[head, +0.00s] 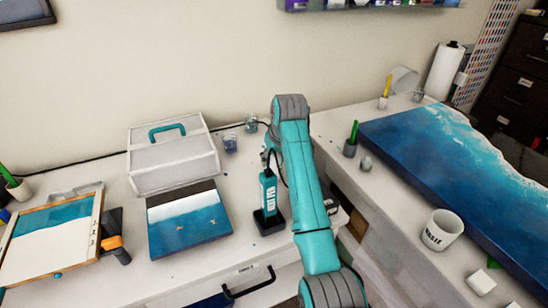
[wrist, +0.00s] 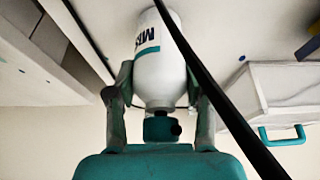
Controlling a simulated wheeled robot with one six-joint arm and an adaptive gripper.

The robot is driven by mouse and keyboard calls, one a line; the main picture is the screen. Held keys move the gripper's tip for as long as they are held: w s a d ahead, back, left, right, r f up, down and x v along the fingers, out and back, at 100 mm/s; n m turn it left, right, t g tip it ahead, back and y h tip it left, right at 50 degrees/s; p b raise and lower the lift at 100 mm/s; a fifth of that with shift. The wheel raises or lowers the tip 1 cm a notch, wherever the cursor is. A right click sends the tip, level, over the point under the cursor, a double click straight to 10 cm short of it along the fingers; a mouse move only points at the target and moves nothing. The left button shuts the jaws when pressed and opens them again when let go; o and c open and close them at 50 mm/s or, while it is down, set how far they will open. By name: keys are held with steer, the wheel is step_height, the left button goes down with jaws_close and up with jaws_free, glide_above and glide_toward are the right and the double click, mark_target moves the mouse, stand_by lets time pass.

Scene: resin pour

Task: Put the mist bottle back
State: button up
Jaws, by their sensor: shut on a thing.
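The mist bottle (wrist: 160,70) is white with a teal stripe and dark lettering. In the wrist view it hangs between the two fingers of my gripper (wrist: 157,92), which are shut on it around the lower, narrowing part as pictured. Its lettering appears upside down there, and a dark cap or nozzle (wrist: 161,128) shows beyond it, close to my wrist. In the head view my teal arm hides both gripper and bottle.
A teal heat pen (head: 268,192) stands in a black base left of my arm. A grey case with teal handle (head: 175,160), small glass cups (head: 231,143) and a seascape panel (head: 188,225) lie left. A mug (head: 441,230) and large blue panel (head: 440,150) are right.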

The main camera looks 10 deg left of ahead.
steer(key=o, duration=1.3)
steer(key=shift+f, duration=0.1)
steer(key=shift+o, duration=0.2)
steer(key=v, duration=0.7)
steer(key=shift+r, duration=0.4)
steer(key=shift+s, duration=0.1)
